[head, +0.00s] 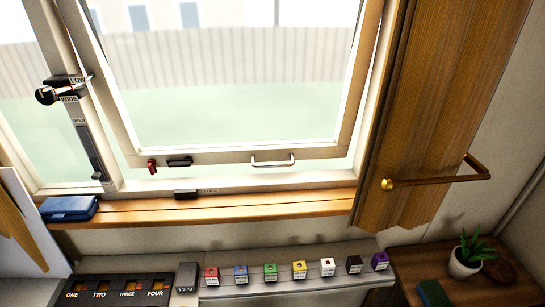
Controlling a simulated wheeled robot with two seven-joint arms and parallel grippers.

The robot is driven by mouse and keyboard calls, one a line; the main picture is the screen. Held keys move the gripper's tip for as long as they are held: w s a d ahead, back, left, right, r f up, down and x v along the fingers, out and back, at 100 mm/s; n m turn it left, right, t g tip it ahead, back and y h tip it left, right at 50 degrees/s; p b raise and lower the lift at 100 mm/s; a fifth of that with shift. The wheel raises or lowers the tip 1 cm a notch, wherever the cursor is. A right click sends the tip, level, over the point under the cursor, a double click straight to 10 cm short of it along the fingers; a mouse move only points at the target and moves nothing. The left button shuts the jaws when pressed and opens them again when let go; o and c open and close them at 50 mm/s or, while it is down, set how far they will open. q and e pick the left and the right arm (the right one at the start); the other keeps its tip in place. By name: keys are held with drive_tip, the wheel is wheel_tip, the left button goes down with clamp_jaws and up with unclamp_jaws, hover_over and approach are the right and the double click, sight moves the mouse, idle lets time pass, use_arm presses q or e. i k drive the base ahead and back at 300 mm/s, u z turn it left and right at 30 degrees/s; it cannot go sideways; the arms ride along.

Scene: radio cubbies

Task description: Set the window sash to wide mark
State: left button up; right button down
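The window sash (225,157) is a pale frame around a large pane. Its bottom rail stands apart from the window frame's sill rail, so the sash is open by some amount. A white bar handle (272,161) and a small red catch (152,167) with a black piece beside it are on the bottom rail. On the left post, a dark-knobbed stay (47,96) sits between labels reading LOW (78,79) and WIDE (68,99). I cannot tell exactly which mark it is set to. Neither of my grippers is in view.
A wooden sill (240,205) runs below, with a blue case (69,208) at left. A wooden panel (440,100) with a brass-ended bar (435,181) stands right. Several coloured blocks line a ledge (290,290). A potted plant (466,260) stands on a brown table.

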sight(77, 18)
drive_tip(key=k, duration=0.15)
drive_tip(key=u, duration=1.65)
drive_tip(key=i, duration=1.05)
drive_tip(key=z, duration=1.7)
